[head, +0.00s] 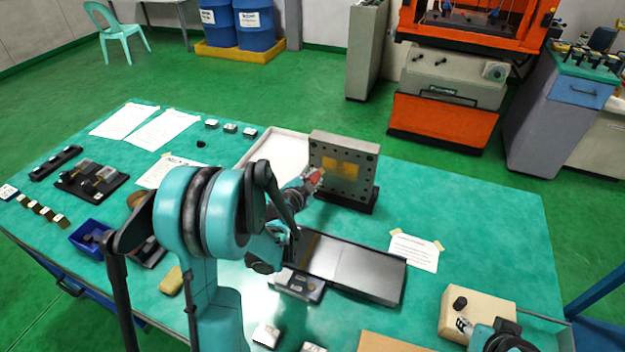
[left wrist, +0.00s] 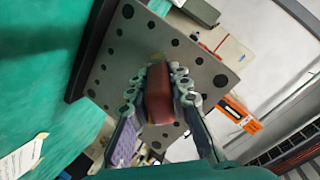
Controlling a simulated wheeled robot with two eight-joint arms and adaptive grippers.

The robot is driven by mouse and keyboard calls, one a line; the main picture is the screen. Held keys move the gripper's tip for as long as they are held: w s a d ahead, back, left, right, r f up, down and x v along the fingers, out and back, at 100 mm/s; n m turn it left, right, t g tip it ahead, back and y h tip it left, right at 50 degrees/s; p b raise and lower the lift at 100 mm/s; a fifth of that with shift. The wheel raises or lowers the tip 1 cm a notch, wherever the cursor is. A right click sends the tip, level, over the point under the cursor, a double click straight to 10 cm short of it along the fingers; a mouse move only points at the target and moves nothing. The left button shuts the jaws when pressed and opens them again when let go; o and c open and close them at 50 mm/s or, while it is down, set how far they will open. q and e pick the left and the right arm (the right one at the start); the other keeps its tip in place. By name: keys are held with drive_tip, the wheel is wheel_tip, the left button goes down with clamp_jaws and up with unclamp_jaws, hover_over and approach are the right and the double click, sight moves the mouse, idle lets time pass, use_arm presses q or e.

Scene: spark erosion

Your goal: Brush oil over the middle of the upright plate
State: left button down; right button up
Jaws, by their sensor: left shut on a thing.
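The upright plate (head: 365,178) is a grey metal block with holes around its border, standing on a dark base. A yellow, oily-looking patch (head: 340,168) lies on the middle of its face. My left gripper (head: 309,184) is in front of the plate's left half, shut on the red-brown handle of the brush (head: 316,174). In the left wrist view, the brush (left wrist: 160,95) sits between the fingers, pointing at the plate (left wrist: 115,65); its bristles are hidden, so contact is unclear. Part of my right arm (head: 497,338) shows at the lower right; its finger opening is unclear.
A white tray (head: 256,151) lies behind my left arm. A dark flat metal plate (head: 365,272) lies in front of the upright plate. The green table top is clear right of the plate.

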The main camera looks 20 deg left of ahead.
use_arm(q)
drive_tip(key=shift+w, duration=0.7)
idle(0.5)
